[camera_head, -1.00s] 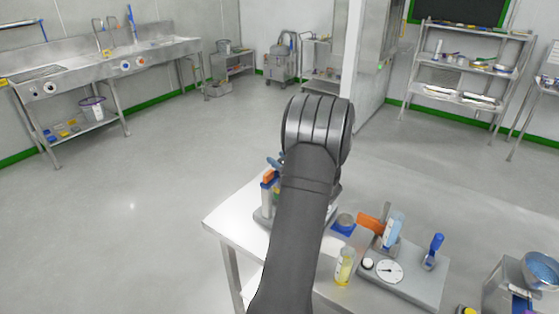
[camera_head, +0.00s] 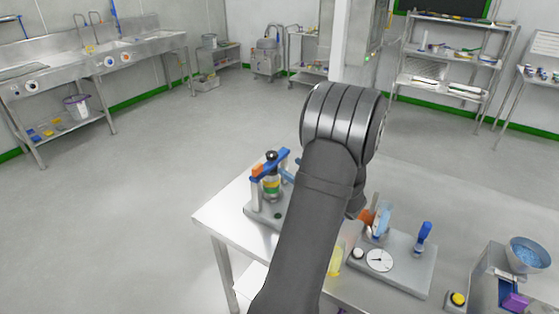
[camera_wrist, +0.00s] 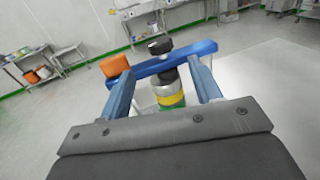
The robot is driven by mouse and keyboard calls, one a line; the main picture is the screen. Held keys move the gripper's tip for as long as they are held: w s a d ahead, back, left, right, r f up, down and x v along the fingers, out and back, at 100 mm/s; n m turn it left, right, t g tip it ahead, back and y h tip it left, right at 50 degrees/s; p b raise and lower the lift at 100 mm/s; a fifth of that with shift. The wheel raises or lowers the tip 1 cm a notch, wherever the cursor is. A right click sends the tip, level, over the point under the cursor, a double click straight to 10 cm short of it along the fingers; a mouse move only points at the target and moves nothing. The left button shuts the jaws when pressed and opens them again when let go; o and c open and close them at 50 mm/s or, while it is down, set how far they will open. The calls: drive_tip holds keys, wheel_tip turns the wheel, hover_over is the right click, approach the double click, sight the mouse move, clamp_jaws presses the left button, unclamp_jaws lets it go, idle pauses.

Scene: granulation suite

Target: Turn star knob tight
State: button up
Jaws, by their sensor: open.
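The black star knob (camera_wrist: 160,47) sits on top of a blue crossbar (camera_wrist: 170,65) in the wrist view. The knob also shows in the head view (camera_head: 271,156). An orange block (camera_wrist: 115,66) is at the bar's left end. Below the bar is a vessel with a yellow band (camera_wrist: 172,99) and green beneath it. My gripper (camera_wrist: 160,70) is open, its two blue fingers pointing toward the bar on either side of the vessel. The knob stands beyond the fingertips, and nothing is held. In the head view my arm hides most of the gripper.
The clamp's grey base (camera_head: 262,214) stands at the left of the steel table (camera_head: 216,213). To its right are a plate with a dial (camera_head: 379,260) and blue handle (camera_head: 424,238), then a bowl (camera_head: 527,254). The table's left front corner is bare.

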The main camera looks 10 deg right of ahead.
drive_tip(key=v, duration=0.5)
drive_tip(key=shift+s+d, duration=0.1)
drive_tip(key=shift+s, duration=0.15)
drive_tip(key=n+g+y, duration=0.3)
drive_tip(key=y, duration=0.1)
approach(277, 156)
drive_tip(key=x, duration=0.4)
drive_tip(key=shift+w, duration=0.25)
drive_tip(key=shift+n+g, duration=0.3)
drive_tip(key=x, duration=0.7)
drive_tip(key=shift+w+a, duration=0.15)
drive_tip(key=shift+a, duration=0.1)
drive_tip(key=shift+c, duration=0.4)
drive_tip(key=c, duration=0.9)
